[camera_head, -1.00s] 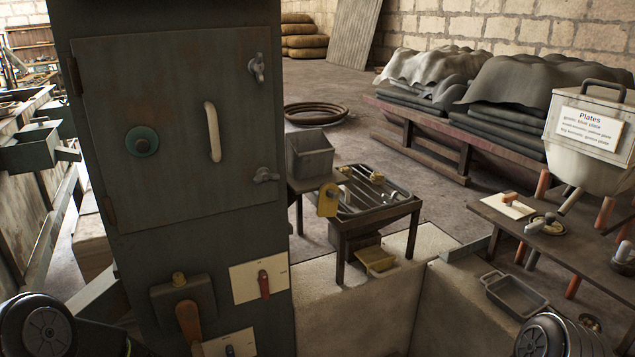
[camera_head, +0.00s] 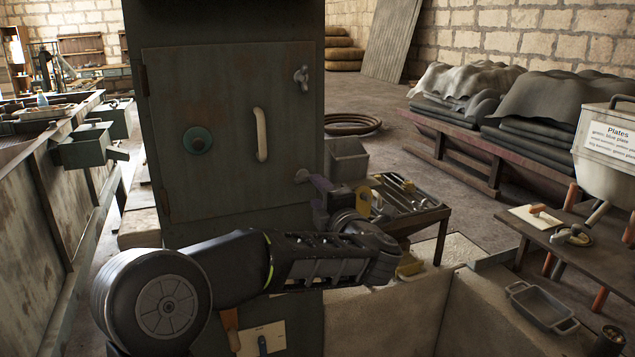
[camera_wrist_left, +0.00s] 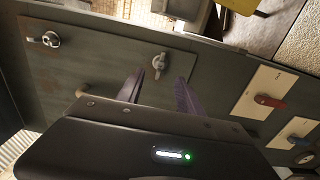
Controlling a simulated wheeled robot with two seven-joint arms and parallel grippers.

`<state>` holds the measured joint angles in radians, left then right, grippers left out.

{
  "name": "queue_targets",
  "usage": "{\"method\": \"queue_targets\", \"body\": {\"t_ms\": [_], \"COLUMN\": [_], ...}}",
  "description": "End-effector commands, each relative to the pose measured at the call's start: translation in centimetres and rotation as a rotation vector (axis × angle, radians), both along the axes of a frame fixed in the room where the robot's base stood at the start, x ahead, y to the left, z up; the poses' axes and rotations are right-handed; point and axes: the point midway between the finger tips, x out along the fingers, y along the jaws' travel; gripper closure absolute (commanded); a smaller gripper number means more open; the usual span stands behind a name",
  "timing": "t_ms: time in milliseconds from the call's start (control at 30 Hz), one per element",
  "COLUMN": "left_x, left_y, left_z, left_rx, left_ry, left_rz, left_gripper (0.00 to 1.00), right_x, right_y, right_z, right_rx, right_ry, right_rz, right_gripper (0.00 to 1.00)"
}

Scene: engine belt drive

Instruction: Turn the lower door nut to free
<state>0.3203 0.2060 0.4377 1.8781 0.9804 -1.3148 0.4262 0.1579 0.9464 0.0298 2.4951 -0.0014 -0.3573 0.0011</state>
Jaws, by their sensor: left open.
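The lower door nut (camera_head: 302,176) is a small grey wing-shaped nut at the lower right of the green-grey cabinet door (camera_head: 225,140). It also shows in the left wrist view (camera_wrist_left: 158,62). My left gripper (camera_head: 319,186) has purple fingers and is at the door's lower right corner, close to the nut. In the left wrist view my left gripper (camera_wrist_left: 160,77) is open, its fingertips to either side of and just short of the nut, with nothing between them. Whether a finger touches the nut I cannot tell. My right gripper is not in view.
The upper door nut (camera_head: 302,78) and pale door handle (camera_head: 261,134) are on the same door. A red lever (camera_wrist_left: 268,100) and a blue lever (camera_wrist_left: 298,140) sit on panels below. A rack table (camera_head: 425,215) stands to the right of the cabinet.

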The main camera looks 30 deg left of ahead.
Motion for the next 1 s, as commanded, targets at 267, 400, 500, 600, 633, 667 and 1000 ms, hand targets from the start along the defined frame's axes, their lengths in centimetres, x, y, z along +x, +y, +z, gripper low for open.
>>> {"method": "queue_targets", "body": {"t_ms": [267, 400, 500, 600, 633, 667, 1000], "left_x": [0.2, 0.8, 1.5, 2.4, 2.7, 3.0, 4.6], "left_y": [0.1, 1.0, 2.1, 3.5, 3.8, 4.2, 6.3], "left_z": [0.0, 0.0, 0.1, 0.1, 0.1, 0.1, -0.1], "left_rx": [0.001, 0.0, 0.001, 0.001, 0.001, 0.001, 0.001], "left_ry": [0.003, 0.004, 0.004, 0.004, 0.005, 0.004, 0.004], "left_rz": [-0.003, -0.002, -0.001, -0.001, -0.002, -0.002, -0.005], "left_gripper": [0.57, 0.57, 0.57, 0.57, 0.57, 0.57, 0.57], "right_x": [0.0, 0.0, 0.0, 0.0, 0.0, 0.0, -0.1], "right_y": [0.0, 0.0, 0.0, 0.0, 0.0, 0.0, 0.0], "right_z": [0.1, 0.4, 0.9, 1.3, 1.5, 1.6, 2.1], "right_rx": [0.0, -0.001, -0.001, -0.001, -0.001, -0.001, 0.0], "right_ry": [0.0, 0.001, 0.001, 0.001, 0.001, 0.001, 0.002], "right_rz": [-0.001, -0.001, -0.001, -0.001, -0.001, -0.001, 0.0], "right_gripper": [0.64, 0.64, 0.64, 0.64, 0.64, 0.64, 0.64]}}
